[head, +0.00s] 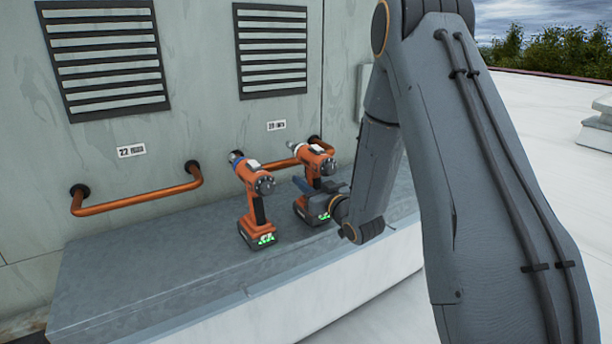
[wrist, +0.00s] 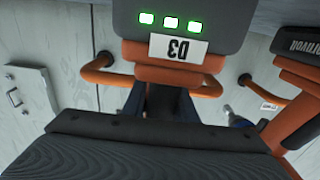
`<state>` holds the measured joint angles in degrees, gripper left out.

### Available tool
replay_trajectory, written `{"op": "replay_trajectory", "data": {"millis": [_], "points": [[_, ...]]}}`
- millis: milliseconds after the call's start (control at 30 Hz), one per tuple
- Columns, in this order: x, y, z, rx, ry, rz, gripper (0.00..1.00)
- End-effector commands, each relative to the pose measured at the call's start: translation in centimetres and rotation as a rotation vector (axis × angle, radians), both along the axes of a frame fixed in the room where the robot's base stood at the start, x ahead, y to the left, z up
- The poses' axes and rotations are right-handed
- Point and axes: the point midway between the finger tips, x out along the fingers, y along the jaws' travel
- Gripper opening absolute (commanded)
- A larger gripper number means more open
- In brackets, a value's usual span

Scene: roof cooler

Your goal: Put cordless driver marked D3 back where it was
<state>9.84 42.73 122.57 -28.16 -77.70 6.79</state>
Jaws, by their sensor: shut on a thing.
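The cordless driver marked D3 (wrist: 180,47) fills the top middle of the wrist view, its label upside down and three green lights lit on its battery. In the head view it is the right orange driver (head: 316,160), upright at the ledge, partly hidden by my gripper (head: 322,196). My gripper is shut on D3, around its handle. Whether its base touches the ledge I cannot tell. A second, similar driver (head: 258,187) stands upright on the ledge to its left; it shows at the right edge of the wrist view (wrist: 300,85).
The grey ledge (head: 130,285) runs along the cabinet wall, its left part clear. Orange handle bars (head: 135,204) stick out of the wall behind. Two louvred vents (head: 272,50) are above, with small number plates (head: 131,151) below them. Pale roof lies at the right.

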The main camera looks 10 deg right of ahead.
Motion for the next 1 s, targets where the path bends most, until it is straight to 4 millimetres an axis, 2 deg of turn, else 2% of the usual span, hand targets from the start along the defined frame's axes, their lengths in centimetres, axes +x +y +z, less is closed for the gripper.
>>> {"op": "replay_trajectory", "data": {"millis": [367, 400, 500, 867, 1000], "points": [[0.1, 0.0, -0.1, 0.001, -0.005, 0.000, 0.00], [0.0, 0.0, -0.3, 0.000, 0.000, 0.000, 0.30], [0.0, 0.0, -0.3, 0.000, 0.000, 0.000, 0.44], [0.0, 0.0, 0.1, 0.000, 0.000, 0.000, 0.44], [-1.6, -0.6, -0.2, 0.000, 0.002, -0.002, 0.44]]}}
